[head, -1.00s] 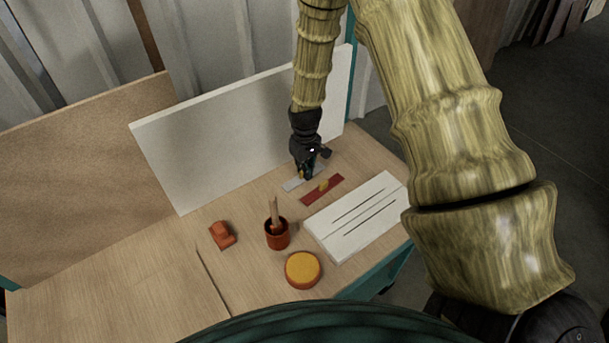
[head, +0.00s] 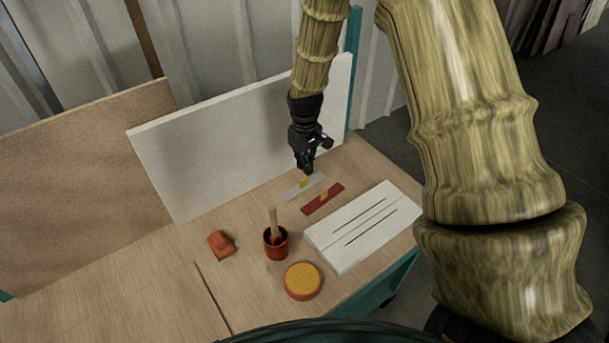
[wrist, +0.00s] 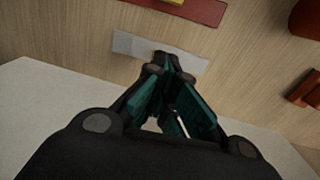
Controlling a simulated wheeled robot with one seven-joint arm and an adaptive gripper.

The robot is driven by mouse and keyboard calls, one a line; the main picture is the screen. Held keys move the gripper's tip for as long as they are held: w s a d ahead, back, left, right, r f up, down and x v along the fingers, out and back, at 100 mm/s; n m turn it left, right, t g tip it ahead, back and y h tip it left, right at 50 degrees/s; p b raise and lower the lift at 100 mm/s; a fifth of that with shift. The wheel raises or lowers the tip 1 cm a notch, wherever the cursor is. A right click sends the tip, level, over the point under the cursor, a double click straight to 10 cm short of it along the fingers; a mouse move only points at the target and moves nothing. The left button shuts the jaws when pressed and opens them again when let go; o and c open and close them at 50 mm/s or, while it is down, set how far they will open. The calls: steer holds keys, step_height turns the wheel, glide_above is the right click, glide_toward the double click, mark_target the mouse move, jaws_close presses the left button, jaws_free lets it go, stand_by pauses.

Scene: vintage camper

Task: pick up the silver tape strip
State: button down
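The silver tape strip (head: 291,192) lies flat on the wooden bench, with a small yellow tab in its middle. In the wrist view the strip (wrist: 130,44) runs across just beyond my fingertips, which hide its tab. My gripper (head: 308,172) points down just above the tab in the head view. In the wrist view my gripper (wrist: 168,64) has its fingers drawn together at the tips, with nothing visible between them. Whether the tips touch the tab I cannot tell.
A red strip (head: 335,192) with a yellow tab lies close in front. A white slotted board (head: 350,250), a cup with a brush (head: 276,245), a round yellow-topped tin (head: 303,281) and an orange block (head: 221,245) stand nearby. A white panel (head: 220,140) rises behind.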

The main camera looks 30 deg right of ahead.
mark_target(305, 178)
steer(key=shift+r, duration=1.65)
steer(key=shift+c, duration=2.2)
jaws_free()
